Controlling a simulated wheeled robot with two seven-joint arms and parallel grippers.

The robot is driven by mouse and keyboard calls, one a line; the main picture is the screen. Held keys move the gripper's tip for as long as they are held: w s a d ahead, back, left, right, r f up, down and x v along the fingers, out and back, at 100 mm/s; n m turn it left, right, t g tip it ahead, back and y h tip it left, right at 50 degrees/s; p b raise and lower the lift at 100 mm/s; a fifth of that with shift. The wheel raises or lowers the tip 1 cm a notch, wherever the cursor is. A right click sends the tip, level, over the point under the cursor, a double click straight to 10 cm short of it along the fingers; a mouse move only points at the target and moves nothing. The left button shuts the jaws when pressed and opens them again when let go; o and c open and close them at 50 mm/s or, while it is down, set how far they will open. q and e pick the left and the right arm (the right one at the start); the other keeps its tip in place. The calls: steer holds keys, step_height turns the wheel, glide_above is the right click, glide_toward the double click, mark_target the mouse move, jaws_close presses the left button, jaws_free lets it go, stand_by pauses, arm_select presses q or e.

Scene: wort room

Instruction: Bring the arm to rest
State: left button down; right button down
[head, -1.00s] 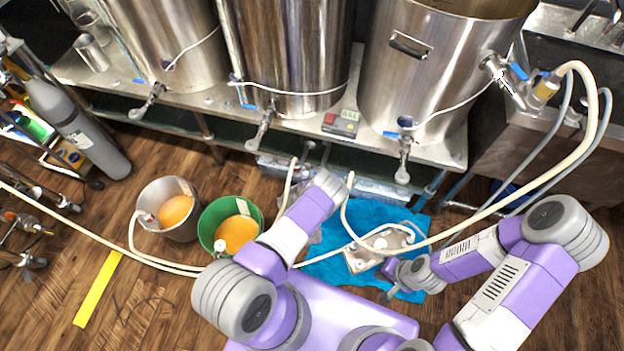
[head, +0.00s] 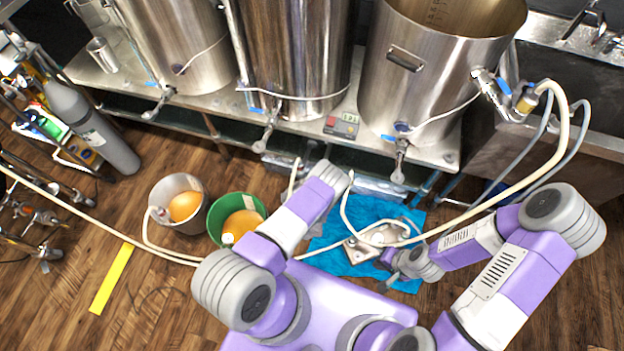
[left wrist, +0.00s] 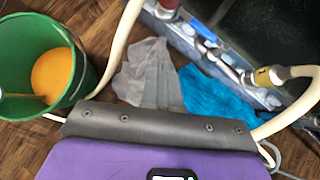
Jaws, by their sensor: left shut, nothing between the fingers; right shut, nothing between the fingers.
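My left arm comes in from the left in the head view, and its wrist (head: 328,182) reaches forward over the floor near the green bucket. Its fingertips are hidden there. In the left wrist view the left gripper (left wrist: 160,65) looks shut and empty, pointing over grey cloth. My right arm is folded in from the right with its elbow bent. The right gripper (head: 388,257) is low in front of my base, pointing left, shut and empty. It is close to a metal plate (head: 360,252) on the blue cloth; I cannot tell whether they touch.
Three steel kettles (head: 430,75) stand on a metal bench with taps facing me. A green bucket (head: 216,216) and a steel bucket (head: 160,192) hold orange contents. A pale hose (head: 480,208) runs past my arms. A blue cloth (head: 405,286) and yellow strip (head: 112,278) lie on the floor.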

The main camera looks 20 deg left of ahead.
arm_select(q)
steer(key=shift+s+r, duration=0.1)
steer(key=s+d+r+n+g+h, duration=0.1)
steer(key=s+r+n+g, duration=0.1)
steer(key=s+n+g, duration=0.55)
steer(key=s+r+n+g+h, duration=0.15)
steer(key=s+n, duration=0.35)
steer(key=s, duration=0.6)
steer(key=s+d+r+n+t+h, duration=0.1)
steer(key=d+r+n+h, duration=0.2)
steer(key=d+r+n, duration=0.3)
steer(key=s+d+r+n+t+h, duration=0.1)
steer(key=d+r+n+h, duration=0.3)
steer(key=d+r+n, duration=0.3)
step_height(320, 180, up, 4)
steer(key=n, duration=0.6)
steer(key=shift+s+r, duration=0.15)
